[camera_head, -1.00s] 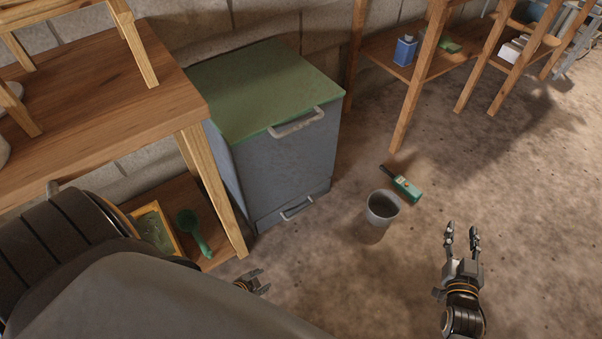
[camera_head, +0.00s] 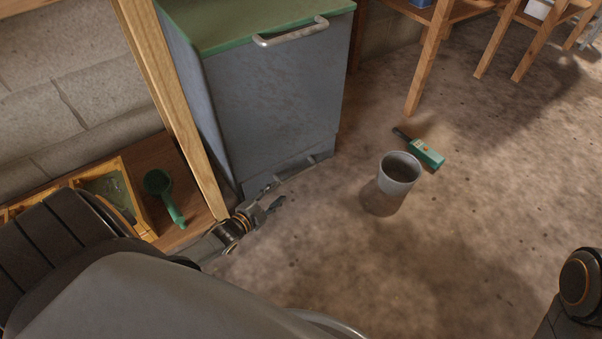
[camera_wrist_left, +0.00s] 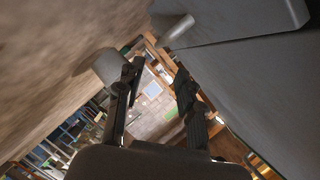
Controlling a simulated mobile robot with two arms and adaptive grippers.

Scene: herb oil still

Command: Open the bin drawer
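The bin (camera_head: 270,95) is a grey-blue box with a green lid, standing right of the wooden table. Its low drawer (camera_head: 318,158) runs along the base, with a pale handle partly hidden by my left gripper. The drawer looks shut or nearly so. My left gripper (camera_head: 275,195) is low over the floor, in front of the drawer's left part. In the left wrist view its fingers (camera_wrist_left: 158,88) are apart with nothing between them. The drawer handle (camera_wrist_left: 178,32) shows there above the fingers, apart from them. My right gripper is outside the head view; only part of that arm shows.
A table leg (camera_head: 185,120) is close to my left arm. A green scoop (camera_head: 163,195) lies on the lower shelf. The floor at right is open.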

